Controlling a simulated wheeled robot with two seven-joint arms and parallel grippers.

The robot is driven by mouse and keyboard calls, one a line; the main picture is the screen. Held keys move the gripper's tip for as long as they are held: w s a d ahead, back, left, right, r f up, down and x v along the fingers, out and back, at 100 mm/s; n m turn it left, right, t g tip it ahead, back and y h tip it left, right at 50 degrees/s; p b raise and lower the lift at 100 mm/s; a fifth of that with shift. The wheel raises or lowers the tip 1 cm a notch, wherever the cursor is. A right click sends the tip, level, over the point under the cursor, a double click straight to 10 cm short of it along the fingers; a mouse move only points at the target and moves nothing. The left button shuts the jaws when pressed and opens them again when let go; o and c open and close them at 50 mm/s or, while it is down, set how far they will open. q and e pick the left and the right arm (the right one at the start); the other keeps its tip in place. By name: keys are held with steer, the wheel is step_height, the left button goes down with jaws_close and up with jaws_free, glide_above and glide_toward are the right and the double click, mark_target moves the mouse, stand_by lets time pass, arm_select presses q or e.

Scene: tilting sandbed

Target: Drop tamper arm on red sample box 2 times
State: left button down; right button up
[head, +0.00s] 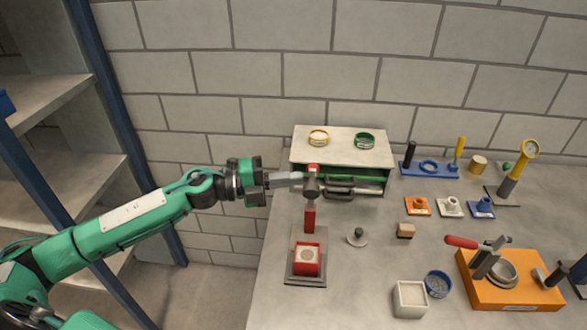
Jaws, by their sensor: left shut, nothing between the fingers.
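The red sample box (307,270) sits on a grey base plate (305,281) near the left front of the bench, with a pale round surface in its top. Behind it stands a red post (310,220) with a dark head and a red top (313,168), which looks like the tamper arm in a raised position. My left gripper (300,179) reaches in from the left and is shut and empty. Its fingertips are beside the dark head; I cannot tell whether they touch it. My right gripper is out of view.
A cabinet (340,150) with an open drawer and two rings on top stands behind the tamper. A grey knobbed disc (357,238) lies right of the box. An orange block (510,292) with a clamp and a white container (410,299) stand further right. Shelves are at left.

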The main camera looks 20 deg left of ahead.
arm_select(q)
steer(key=shift+w+d, duration=0.2)
steer(key=shift+w, duration=0.5)
steer(key=p, duration=0.1)
steer(key=w+n+p, duration=0.1)
steer(key=p, duration=0.1)
steer(key=shift+a+r, duration=0.2)
steer(key=shift+r, duration=0.2)
steer(key=shift+w+f+n+p, duration=0.25)
steer(key=shift+f+n+p, duration=0.05)
steer(key=shift+a, duration=0.1)
